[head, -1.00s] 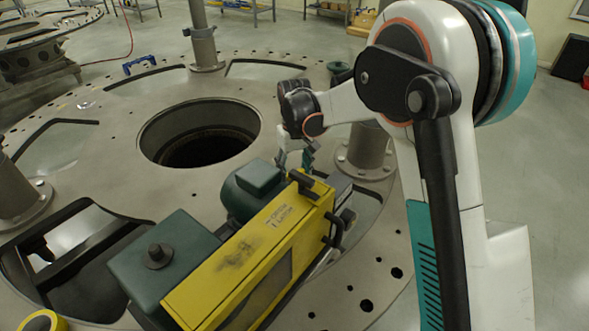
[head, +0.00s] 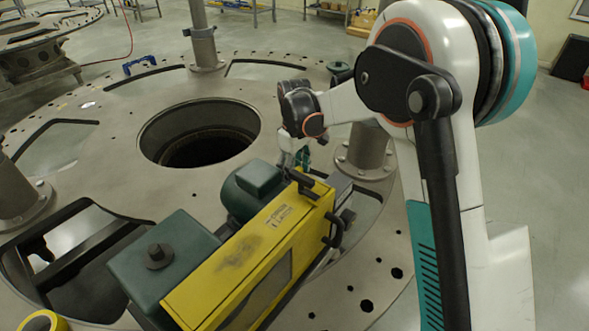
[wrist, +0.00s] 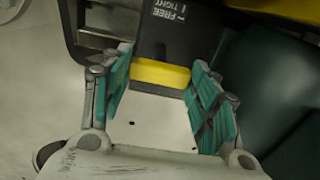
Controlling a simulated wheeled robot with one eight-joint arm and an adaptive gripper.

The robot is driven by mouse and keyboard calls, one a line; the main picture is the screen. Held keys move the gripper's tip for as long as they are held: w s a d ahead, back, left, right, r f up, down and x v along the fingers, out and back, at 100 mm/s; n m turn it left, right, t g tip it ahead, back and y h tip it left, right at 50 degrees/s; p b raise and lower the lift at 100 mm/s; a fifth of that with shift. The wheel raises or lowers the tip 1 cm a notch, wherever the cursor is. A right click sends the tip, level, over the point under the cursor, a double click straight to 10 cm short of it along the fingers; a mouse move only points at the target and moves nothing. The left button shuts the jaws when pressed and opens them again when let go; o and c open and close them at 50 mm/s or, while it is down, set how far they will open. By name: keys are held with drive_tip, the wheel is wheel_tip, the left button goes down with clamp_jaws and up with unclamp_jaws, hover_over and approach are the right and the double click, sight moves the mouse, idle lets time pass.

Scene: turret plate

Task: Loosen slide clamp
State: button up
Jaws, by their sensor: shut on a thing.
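A yellow machine (head: 250,265) with dark green housings lies on the round metal plate. At its far end are black handles and a black block. In the wrist view the black block (wrist: 178,40) carries the white words FREE and TIGHT and has a yellow edge (wrist: 160,73); I take it to be the slide clamp. My gripper (wrist: 161,72) has its teal fingers on both sides of this block and is shut on it. In the head view my gripper (head: 298,157) is small, just beyond the machine's far end, and the contact itself is hidden.
The round turret plate (head: 105,150) has a large central hole (head: 203,133) and several slots. Grey posts (head: 203,50) stand on it, one (head: 367,150) close to my gripper. A green housing (wrist: 275,80) sits right of the fingers. A yellow tape roll (head: 42,322) lies front left.

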drive_tip(key=o, duration=1.1)
drive_tip(key=shift+c, duration=0.2)
wheel_tip(320, 180, up, 12)
